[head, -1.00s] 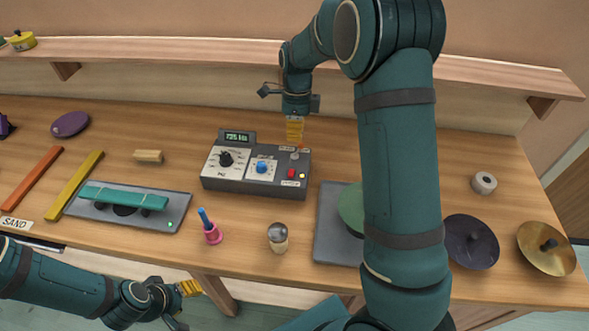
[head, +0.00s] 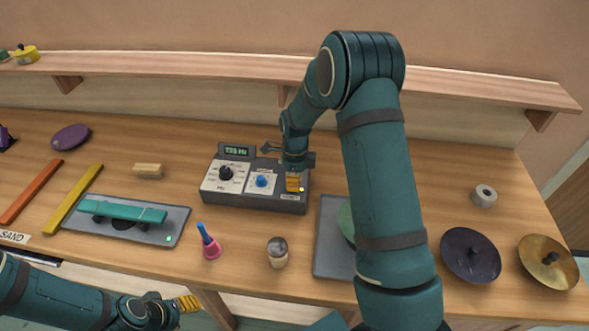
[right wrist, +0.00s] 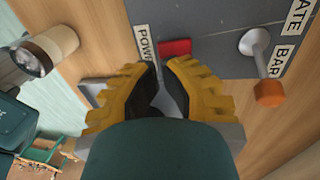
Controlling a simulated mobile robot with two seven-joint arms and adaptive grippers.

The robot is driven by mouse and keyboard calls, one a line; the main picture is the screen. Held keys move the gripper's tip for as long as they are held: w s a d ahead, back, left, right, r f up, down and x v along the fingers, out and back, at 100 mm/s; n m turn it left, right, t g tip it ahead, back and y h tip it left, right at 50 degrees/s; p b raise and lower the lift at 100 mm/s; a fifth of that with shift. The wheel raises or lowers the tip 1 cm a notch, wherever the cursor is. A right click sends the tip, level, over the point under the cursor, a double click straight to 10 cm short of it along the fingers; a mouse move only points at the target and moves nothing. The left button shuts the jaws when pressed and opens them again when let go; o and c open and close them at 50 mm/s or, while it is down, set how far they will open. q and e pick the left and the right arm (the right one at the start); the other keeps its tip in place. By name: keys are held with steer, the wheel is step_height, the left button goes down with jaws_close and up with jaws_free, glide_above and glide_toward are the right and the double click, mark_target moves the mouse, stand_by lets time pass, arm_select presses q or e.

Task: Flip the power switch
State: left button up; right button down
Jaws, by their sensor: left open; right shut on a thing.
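The dark control box (head: 250,199) sits on the workbench, with a green display, a black knob (head: 226,172) and a blue knob (head: 261,180). My right gripper (head: 293,182) is down at the right part of its panel and hides the red power switch in the head view. In the right wrist view the red power switch (right wrist: 175,47) shows at the fingertips, beside a partly hidden "POW…" label (right wrist: 147,42). The fingers are closed in on the switch; their exact contact is hard to make out. My left gripper (head: 188,304) is open, low at the bench's front edge.
An orange-tipped lever (right wrist: 268,92) stands on the panel near the right gripper. A wood-handled shaker (head: 277,252) and a pink-and-blue item (head: 209,242) stand in front of the box. A grey pad (head: 330,245) lies right, partly behind my arm. A shelf (head: 200,65) runs along the wall.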

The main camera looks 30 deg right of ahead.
mark_target(294, 195)
steer(key=shift+f, duration=0.7)
steer(key=shift+s+a, duration=0.1)
steer(key=shift+s+a+f+t+h+b, duration=0.2)
steer(key=shift+f+t+h+b, duration=0.2)
steer(key=shift+f+t+b, duration=0.2)
steer(key=shift+s+f+t+h, duration=0.1)
steer(key=shift+s+t+h, duration=0.1)
steer(key=shift+t+h, duration=0.25)
steer(key=shift+s+a+f+b, duration=0.15)
steer(key=shift+f+b, duration=0.15)
stand_by(0.5)
steer(key=shift+r, duration=0.1)
steer(key=shift+w+d+r, duration=0.4)
steer(key=shift+w+d, duration=0.05)
steer(key=shift+w, duration=0.2)
steer(key=shift+w+d, duration=0.1)
